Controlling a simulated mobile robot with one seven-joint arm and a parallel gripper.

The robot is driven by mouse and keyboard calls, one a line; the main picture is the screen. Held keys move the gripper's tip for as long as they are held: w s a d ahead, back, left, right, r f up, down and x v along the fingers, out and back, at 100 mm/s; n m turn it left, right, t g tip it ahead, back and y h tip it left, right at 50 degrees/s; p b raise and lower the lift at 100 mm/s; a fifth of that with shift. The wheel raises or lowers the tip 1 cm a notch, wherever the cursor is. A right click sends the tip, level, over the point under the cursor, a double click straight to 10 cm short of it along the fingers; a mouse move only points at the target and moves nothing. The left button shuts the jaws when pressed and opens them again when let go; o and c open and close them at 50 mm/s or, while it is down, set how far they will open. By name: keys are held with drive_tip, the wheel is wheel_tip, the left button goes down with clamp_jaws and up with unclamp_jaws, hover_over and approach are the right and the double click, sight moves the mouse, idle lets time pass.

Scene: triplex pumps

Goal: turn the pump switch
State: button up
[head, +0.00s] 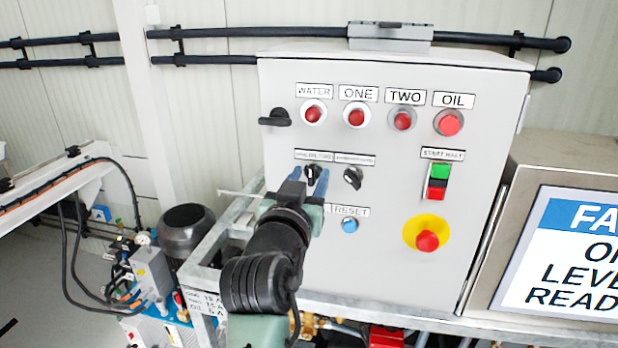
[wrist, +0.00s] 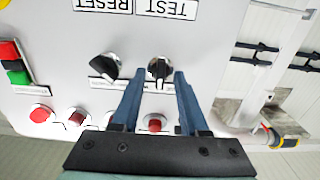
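The control box (head: 390,270) has two black rotary switches in its middle row. The left switch (head: 313,172) is partly behind my gripper; the right switch (head: 352,178) is uncovered and tilted. The labels above them are too small to read surely. My gripper (head: 307,182) is at the left switch, its blue fingers on either side. In the upside-down wrist view, that switch (wrist: 159,68) shows between the fingertips of my gripper (wrist: 158,76), with small gaps on both sides. The gripper is open. The other switch (wrist: 104,66) is left of the fingers there.
Red lamps (head: 356,117) line the top row. A blue reset button (head: 349,225) is below the switches. A green-red start/halt switch (head: 438,182) and a red emergency stop (head: 427,240) are at right. A black lever (head: 275,118) juts out at the left edge.

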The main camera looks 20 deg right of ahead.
drive_tip(key=shift+s+a+f, duration=0.1)
drive_tip(key=shift+s+a, duration=0.1)
drive_tip(key=shift+s, duration=0.05)
drive_tip(key=b+v, duration=0.4)
drive_tip(key=v, duration=0.8)
drive_tip(key=shift+s+a, duration=0.1)
